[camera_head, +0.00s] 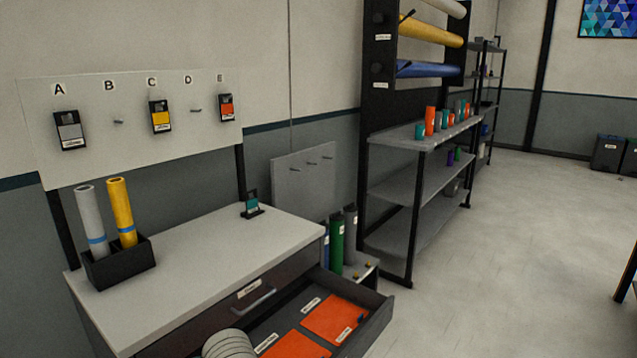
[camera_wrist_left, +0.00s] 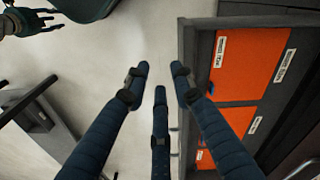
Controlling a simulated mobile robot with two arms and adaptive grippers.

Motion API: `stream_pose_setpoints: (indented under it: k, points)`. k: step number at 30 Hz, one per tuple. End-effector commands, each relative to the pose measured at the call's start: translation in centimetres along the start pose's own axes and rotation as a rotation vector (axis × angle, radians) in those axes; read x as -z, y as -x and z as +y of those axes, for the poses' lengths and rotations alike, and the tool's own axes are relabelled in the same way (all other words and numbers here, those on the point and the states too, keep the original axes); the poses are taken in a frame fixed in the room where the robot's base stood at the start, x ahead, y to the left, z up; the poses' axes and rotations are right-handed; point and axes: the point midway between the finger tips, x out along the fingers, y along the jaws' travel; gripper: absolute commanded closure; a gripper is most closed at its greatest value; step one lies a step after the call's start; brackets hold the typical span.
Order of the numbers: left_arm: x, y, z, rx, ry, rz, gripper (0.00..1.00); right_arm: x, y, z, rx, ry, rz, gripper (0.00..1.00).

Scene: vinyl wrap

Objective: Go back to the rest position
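My left gripper (camera_wrist_left: 160,79) shows in the left wrist view. Its three dark fingers are apart, with nothing between them, over bare floor beside the open drawer (camera_wrist_left: 190,75). In the head view that drawer (camera_head: 378,318) sticks out from under the worktop, with orange sheets (camera_head: 335,318) in it. The left gripper is not clearly seen in the head view. A dark jointed hand, seemingly my right gripper (camera_wrist_left: 38,20), is partly visible at the top left of the wrist view; its finger state is unclear.
The worktop (camera_head: 215,262) holds a black box (camera_head: 120,265) with a grey and a yellow roll, plus a small teal sample (camera_head: 251,206). Swatches hang at A, C and E on the board (camera_head: 90,125). Shelves (camera_head: 415,185) stand behind.

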Motion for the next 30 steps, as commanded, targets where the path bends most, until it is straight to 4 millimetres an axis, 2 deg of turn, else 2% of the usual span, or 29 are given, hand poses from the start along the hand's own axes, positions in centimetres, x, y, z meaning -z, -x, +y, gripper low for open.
stream_pose_setpoints:
  k: [3,9,17,20,30]
  points:
    - [-0.6,-0.8,1.4,-0.037,-0.030,0.017,0.75,1.1,0.0,0.2,-0.002,0.000,0.015,0.60]
    - [-1.8,-2.0,3.8,-0.109,-0.084,0.067,0.75,1.6,-0.1,0.3,-0.004,0.000,0.021,0.60]
    - [-4.2,-3.6,6.4,-0.213,-0.119,0.184,0.75,-0.4,0.0,0.0,0.000,0.000,-0.009,0.60]
    - [-5.9,-4.3,5.9,-0.225,-0.099,0.248,0.75,-0.9,0.0,0.0,0.000,0.000,-0.016,0.60]
    - [-11.7,-5.9,-0.7,-0.085,-0.014,0.319,0.75,-0.3,0.0,0.1,-0.001,-0.001,-0.006,0.60]
